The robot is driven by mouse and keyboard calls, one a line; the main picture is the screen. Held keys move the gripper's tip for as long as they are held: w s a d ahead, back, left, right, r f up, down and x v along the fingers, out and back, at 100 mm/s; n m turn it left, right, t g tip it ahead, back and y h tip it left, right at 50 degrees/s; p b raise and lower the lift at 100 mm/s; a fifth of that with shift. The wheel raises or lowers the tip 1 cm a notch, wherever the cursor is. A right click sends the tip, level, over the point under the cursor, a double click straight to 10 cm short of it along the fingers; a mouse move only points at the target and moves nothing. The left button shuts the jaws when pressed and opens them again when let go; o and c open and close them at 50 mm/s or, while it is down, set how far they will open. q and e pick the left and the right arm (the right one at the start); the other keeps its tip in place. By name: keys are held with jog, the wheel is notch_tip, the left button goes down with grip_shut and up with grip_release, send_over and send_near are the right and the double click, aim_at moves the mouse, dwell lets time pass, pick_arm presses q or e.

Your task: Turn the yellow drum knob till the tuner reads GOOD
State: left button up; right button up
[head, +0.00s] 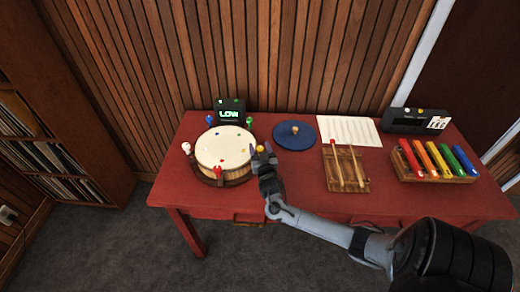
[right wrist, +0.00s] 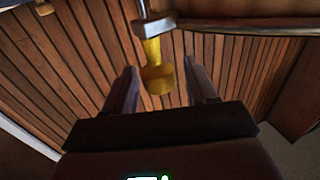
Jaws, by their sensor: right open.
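The cream-topped drum (head: 225,147) sits on the left part of the red table with several coloured knobs around its rim. The yellow knob (head: 260,149) is at the drum's right side; it also shows in the right wrist view (right wrist: 157,72). My right gripper (head: 263,156) is at this knob. In the right wrist view its two fingers are open, one on each side of the yellow knob, with a gap visible on both sides. The tuner (head: 230,110) behind the drum reads LOW in green. My left gripper is not in view.
On the red table (head: 300,196) are a blue disc (head: 294,134) with a small knob, a white sheet (head: 349,131), a wooden rack with sticks (head: 345,168), coloured bars on a stand (head: 436,160) and a dark box (head: 414,120). A slatted wall stands behind.

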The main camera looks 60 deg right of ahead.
jog(key=c, duration=0.9)
jog(key=shift+m+g+h, duration=0.3)
jog(key=shift+g, duration=0.3)
jog(key=shift+f+m+g+h+b, duration=0.1)
jog(key=shift+m+g+h+b, duration=0.3)
jog(key=shift+m+g+h, duration=0.7)
jog(key=m+g+h+b, duration=0.1)
jog(key=g, duration=0.1)
jog(key=shift+m+g, duration=0.3)
jog(key=shift+m, duration=0.1)
jog(key=shift+m+g+h+b, duration=0.3)
jog(key=shift+m+g+b, duration=0.4)
jog(key=shift+g, duration=0.4)
